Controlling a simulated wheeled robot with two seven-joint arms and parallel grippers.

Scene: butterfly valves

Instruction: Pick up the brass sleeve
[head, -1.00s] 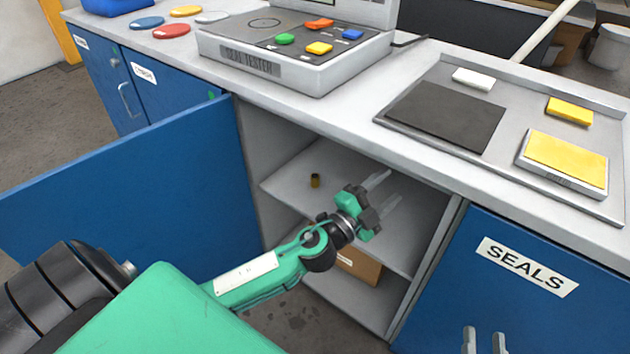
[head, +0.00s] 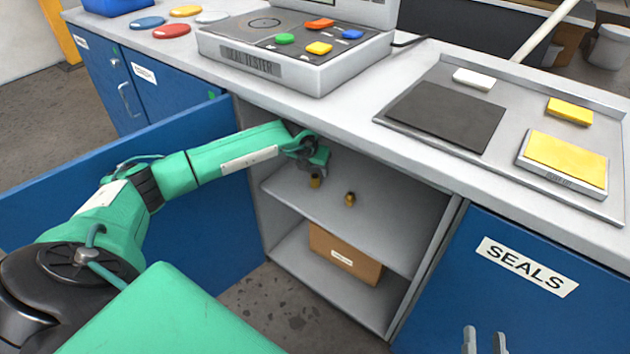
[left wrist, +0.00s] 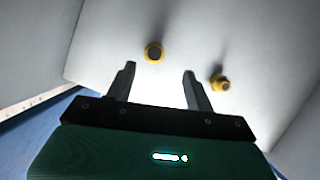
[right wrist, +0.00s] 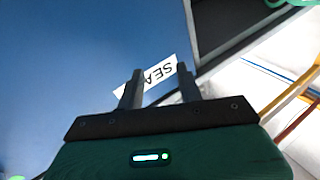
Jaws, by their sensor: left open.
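A small brass sleeve (head: 315,181) stands on the upper shelf of the open cabinet. In the left wrist view the sleeve (left wrist: 154,52) is round with a dark opening, just beyond and between my fingertips. A second small brass piece (head: 350,199) stands to its right; in the left wrist view this piece (left wrist: 219,84) looks stepped and lies outside my right-hand finger. My left gripper (left wrist: 159,70) is open and empty, inside the cabinet near the sleeve. My right gripper (right wrist: 160,68) is open and empty, in front of the SEALS door.
The open blue door (head: 130,200) stands left of the cabinet, beneath my left arm. The countertop (head: 345,120) overhangs the shelf. A cardboard box (head: 345,255) sits on the lower shelf. The shelf's right side is clear.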

